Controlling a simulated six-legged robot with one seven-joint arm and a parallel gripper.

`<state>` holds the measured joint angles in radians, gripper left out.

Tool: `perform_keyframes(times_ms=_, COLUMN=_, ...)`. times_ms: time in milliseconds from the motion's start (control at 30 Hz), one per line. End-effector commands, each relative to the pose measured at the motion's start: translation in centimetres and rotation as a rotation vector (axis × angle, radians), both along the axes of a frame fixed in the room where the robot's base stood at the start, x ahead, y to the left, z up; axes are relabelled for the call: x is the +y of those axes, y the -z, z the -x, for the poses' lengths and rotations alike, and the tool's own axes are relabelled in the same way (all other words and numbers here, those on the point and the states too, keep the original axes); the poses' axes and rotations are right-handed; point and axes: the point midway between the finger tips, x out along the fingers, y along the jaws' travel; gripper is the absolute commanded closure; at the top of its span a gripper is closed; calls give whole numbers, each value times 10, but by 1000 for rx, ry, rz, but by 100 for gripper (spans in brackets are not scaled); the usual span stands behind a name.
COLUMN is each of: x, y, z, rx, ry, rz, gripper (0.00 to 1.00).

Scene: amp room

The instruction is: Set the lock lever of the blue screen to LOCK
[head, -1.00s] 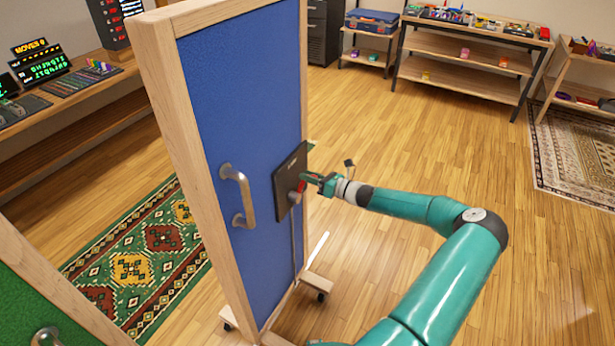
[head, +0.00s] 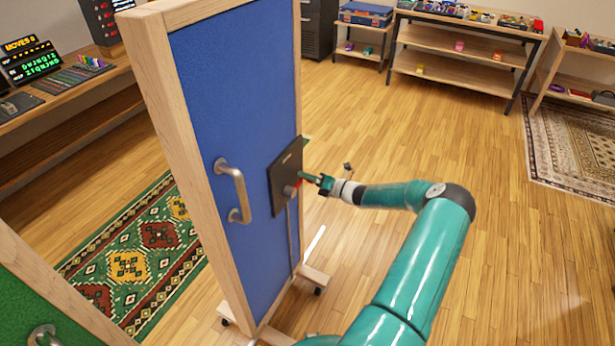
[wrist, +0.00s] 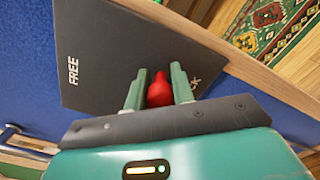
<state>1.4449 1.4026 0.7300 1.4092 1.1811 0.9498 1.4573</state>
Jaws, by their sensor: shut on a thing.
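The blue screen (head: 240,110) stands upright in a wooden frame. A dark lock plate (head: 283,170) is mounted near its right edge. In the wrist view the plate (wrist: 105,60) shows FREE on the left and the end of a second word, probably LOCK, on the right. The lever's red knob (wrist: 160,92) lies between my gripper's fingers (wrist: 158,90), on the side of the second word. The right finger partly hides that word. In the head view my gripper (head: 308,179) reaches the plate from the right, and the lever is mostly hidden. My gripper is shut on the knob.
A metal pull handle (head: 235,192) sits left of the plate. The screen stands on a foot with casters (head: 312,280). A green screen (head: 40,300) is at the lower left. Shelves (head: 460,60) stand at the back. The wooden floor on the right is clear.

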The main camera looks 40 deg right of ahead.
Motion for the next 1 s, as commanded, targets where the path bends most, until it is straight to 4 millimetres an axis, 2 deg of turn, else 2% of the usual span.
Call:
perform_keyframes(times_ms=300, x=0, y=3, z=1, rx=5, ry=0, rz=-4, gripper=100)
perform_keyframes(times_ms=333, x=0, y=3, z=1, rx=5, ry=0, rz=-4, gripper=74)
perform_keyframes(times_ms=433, x=0, y=3, z=1, rx=4, ry=0, rz=-5, gripper=54)
perform_keyframes(times_ms=767, x=-1, y=1, z=2, rx=2, ry=0, rz=-2, gripper=54)
perform_keyframes(times_ms=867, x=-4, y=1, z=10, rx=3, ry=1, rz=-2, gripper=54)
perform_keyframes(times_ms=1000, x=-12, y=1, z=32, rx=4, ry=2, rz=-3, gripper=54)
